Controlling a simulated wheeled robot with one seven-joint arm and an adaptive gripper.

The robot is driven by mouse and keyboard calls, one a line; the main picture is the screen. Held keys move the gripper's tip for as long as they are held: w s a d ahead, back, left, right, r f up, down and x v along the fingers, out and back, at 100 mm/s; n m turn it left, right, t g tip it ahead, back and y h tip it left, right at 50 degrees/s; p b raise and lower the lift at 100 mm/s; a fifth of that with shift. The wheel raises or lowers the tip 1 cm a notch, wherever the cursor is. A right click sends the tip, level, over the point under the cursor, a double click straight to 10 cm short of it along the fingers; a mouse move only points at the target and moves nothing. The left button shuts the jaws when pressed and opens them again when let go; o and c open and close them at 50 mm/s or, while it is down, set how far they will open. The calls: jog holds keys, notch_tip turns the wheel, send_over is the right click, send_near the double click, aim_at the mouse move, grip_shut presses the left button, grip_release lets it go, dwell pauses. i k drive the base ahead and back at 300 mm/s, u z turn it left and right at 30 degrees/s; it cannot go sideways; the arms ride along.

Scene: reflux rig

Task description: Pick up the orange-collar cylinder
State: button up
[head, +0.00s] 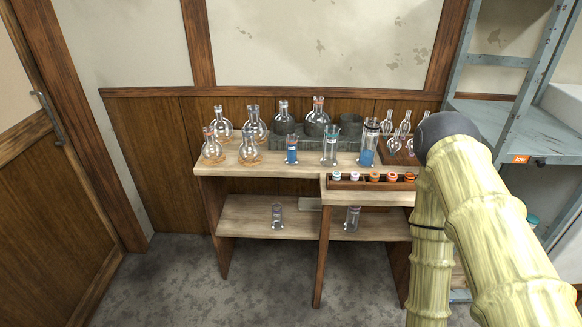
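Several glass cylinders are in the head view, and at this size I cannot tell which one has the orange collar. On the bench top stand a short cylinder with blue liquid (291,153), a mostly clear cylinder (330,150) and a taller cylinder with blue liquid (367,153). My gripper is out of view; only my arm shows at the right.
Round flasks (213,150) crowd the bench top's left, with more on a grey stand (360,143) behind. A rack of colored-cap pieces (345,183) lies along the front. My arm covers the bench's right end. A metal shelf (495,140) stands right; floor is clear in front.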

aim_at(292, 140)
jog(key=u, duration=0.3)
jog(key=i, duration=0.9)
jog(key=u, duration=0.3)
